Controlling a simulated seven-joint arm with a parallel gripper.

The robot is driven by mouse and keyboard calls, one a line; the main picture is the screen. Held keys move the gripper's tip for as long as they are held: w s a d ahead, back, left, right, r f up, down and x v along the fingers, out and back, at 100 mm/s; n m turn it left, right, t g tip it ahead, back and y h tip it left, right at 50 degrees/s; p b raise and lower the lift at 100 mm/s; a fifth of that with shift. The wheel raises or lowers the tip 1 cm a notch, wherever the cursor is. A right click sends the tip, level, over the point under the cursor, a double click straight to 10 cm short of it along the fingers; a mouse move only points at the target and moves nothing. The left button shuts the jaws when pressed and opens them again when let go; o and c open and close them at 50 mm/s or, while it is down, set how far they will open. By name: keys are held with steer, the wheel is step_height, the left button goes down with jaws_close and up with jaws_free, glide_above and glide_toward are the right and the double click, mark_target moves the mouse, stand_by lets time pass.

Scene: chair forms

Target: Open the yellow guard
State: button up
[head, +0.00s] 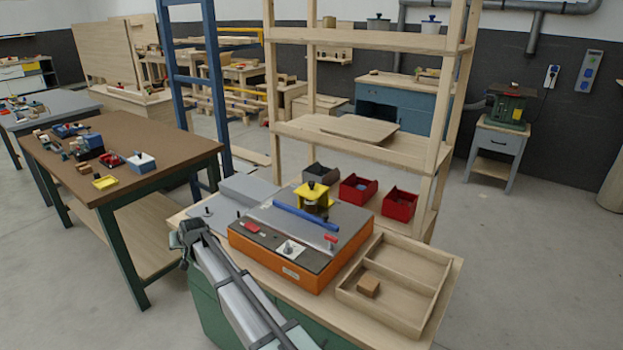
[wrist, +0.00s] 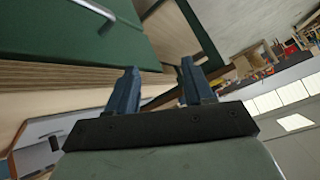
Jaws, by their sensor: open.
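The yellow guard (head: 314,194) sits at the back of an orange machine (head: 265,262) with a grey top, above a dark round part. A blue bar (head: 306,223) lies across the machine top in front of it. My gripper (head: 186,234) is at the left side of the bench, left of the machine and well apart from the guard. In the wrist view my gripper (wrist: 158,80) shows two blue fingers spread apart with nothing between them. The guard does not show clearly in the wrist view.
A wooden tray (head: 416,272) holding a small block (head: 368,286) lies right of the machine. Red bins (head: 400,204) and a dark bin (head: 320,174) stand behind it. Tall wooden shelving (head: 449,120) rises at the back. A brown-topped table (head: 130,135) stands left.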

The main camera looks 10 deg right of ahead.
steer(key=w+d+r+m+t+h, duration=0.1)
steer(key=w+d+r+m, duration=0.1)
steer(key=w+d+r, duration=0.75)
step_height(320, 180, up, 23)
steer(key=m+g+h, duration=0.4)
steer(key=m+g, duration=0.2)
steer(key=g, duration=0.2)
glide_above(311, 182)
step_height(311, 182, down, 13)
steer(key=shift+s+r, duration=0.1)
steer(key=shift+r, duration=0.05)
jaws_close()
